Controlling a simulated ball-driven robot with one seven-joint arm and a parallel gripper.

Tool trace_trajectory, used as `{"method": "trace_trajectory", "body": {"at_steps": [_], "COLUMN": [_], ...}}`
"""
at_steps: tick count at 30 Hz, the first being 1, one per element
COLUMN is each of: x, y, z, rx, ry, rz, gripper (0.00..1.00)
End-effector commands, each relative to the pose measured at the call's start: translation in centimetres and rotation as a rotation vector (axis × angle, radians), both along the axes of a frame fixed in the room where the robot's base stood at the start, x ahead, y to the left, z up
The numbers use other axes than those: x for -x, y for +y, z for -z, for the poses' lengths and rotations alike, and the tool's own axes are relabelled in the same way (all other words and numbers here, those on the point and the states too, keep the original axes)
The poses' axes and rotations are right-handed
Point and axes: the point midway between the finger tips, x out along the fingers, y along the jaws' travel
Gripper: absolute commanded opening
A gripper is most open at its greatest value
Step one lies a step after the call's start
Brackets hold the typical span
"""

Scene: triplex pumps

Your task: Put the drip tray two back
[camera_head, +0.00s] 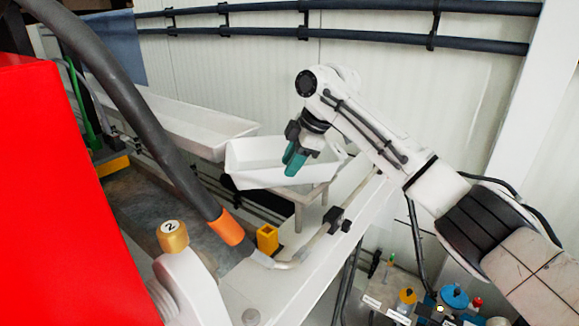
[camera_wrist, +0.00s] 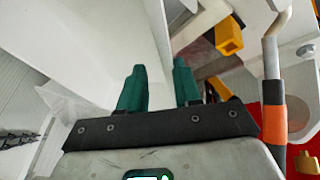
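A white open drip tray (camera_head: 250,178) sits beyond the frame rail in the head view, slightly tilted, near a small stand. No number shows on it. White tray-like walls (camera_wrist: 105,35) fill the upper left of the wrist view. My gripper (camera_head: 294,160) points down at the tray's right part, its teal fingertips overlapping the tray in the picture. In the wrist view the fingers (camera_wrist: 160,82) stand apart, with a white edge running down between them. I cannot tell whether they touch it.
A longer white tray (camera_head: 195,133) lies behind to the left. A grey hose with an orange band (camera_head: 226,228), a yellow block (camera_head: 267,239), a gold knob marked 2 (camera_head: 173,238) and a red panel (camera_head: 60,200) stand nearer. Dark pipes (camera_head: 345,32) run along the wall.

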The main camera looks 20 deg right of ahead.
Motion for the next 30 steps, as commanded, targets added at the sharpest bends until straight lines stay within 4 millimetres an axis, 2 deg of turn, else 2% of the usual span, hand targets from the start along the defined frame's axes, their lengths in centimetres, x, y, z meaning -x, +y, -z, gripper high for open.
{"method": "trace_trajectory", "body": {"at_steps": [9, 15, 21, 30], "x": [1.7, 2.5, 2.8, 2.9], "y": [-2.3, -3.3, -3.7, -3.7], "z": [-5.8, -8.4, -9.5, -9.6], "rx": [0.000, 0.000, 0.001, 0.000], "ry": [-0.004, -0.002, -0.001, -0.001], "rz": [0.000, 0.000, 0.000, 0.000], "gripper": [0.33, 0.33, 0.33, 0.33]}}
